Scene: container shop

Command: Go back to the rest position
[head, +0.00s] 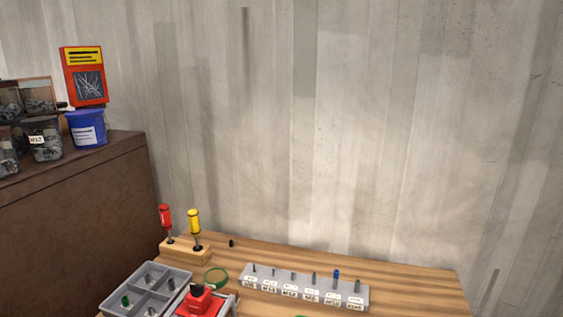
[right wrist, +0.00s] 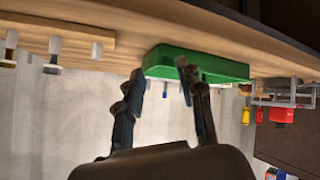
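My right gripper (right wrist: 160,72) shows in the right wrist view, where the picture appears upside down. Its two dark fingers stand apart with nothing between them. A green tray or block (right wrist: 200,66) on the wooden bench (right wrist: 130,62) lies beyond the fingertips; I cannot tell the distance. Neither gripper shows in the head view, and my left gripper is in no view.
On the wooden bench (head: 420,283) are a grey labelled holder (head: 305,291), a grey compartment tray (head: 170,271), a red device (head: 200,302) and two screwdrivers in a wooden block (head: 186,252). A brown cabinet (head: 80,220) with bins, including a blue bucket (head: 88,128), stands left.

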